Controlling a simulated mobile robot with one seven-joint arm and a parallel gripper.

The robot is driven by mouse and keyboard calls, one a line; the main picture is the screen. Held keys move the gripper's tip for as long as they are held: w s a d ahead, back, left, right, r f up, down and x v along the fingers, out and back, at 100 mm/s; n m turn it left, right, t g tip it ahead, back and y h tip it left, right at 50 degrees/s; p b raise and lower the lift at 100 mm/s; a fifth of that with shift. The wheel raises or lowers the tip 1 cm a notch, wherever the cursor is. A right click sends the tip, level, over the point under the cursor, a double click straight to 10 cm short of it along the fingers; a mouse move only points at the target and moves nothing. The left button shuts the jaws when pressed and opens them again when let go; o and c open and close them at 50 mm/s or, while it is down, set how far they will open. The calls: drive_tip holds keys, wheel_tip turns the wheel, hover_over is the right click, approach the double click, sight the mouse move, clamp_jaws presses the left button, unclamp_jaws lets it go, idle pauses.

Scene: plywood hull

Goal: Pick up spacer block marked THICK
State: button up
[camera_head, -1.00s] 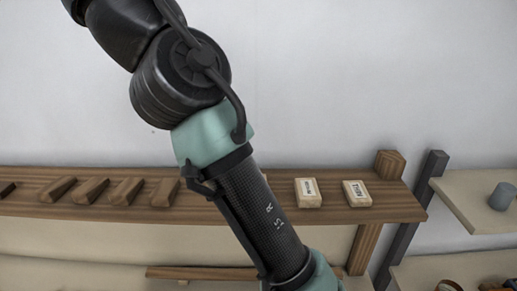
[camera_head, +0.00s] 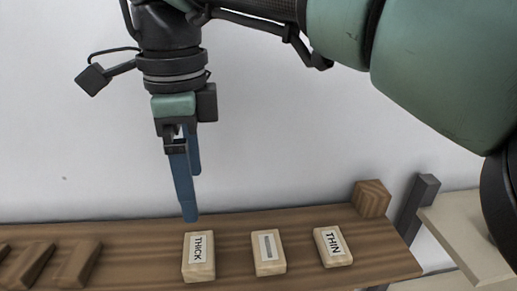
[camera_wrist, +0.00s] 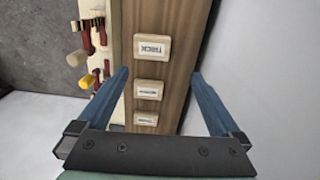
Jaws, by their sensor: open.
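The spacer block marked THICK (camera_head: 198,256) is a pale wooden block with a white label. It lies on the brown wooden shelf (camera_head: 310,278), leftmost of three labelled blocks. In the wrist view it is the top block of the row (camera_wrist: 153,47). My gripper (camera_head: 191,196) points down with blue fingers, above and behind the THICK block in the head view, apart from it. In the wrist view my gripper (camera_wrist: 159,74) is open and empty, its fingers spread wide with the row of blocks showing between them.
A block with an unreadable label (camera_head: 268,253) and a THIN block (camera_head: 333,246) lie to the right of THICK. Wooden wedges (camera_head: 77,264) lie to the left. A wooden cube (camera_head: 371,198) stands at the right end. The wall (camera_head: 300,150) is close behind.

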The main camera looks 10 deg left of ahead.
drive_tip(key=s+f, duration=0.2)
drive_tip(key=p, duration=0.2)
hover_over(198, 249)
drive_tip(key=f, duration=0.5)
drive_tip(key=shift+w+d, duration=0.1)
drive_tip(key=shift+w, duration=0.25)
drive_tip(key=shift+s+f+p, duration=0.3)
wheel_tip(198, 249, down, 5)
drive_tip(key=shift+r+p, duration=0.15)
drive_tip(key=shift+p, duration=0.8)
drive_tip(key=shift+c, duration=0.3)
drive_tip(key=shift+r, duration=0.1)
drive_tip(key=c, duration=1)
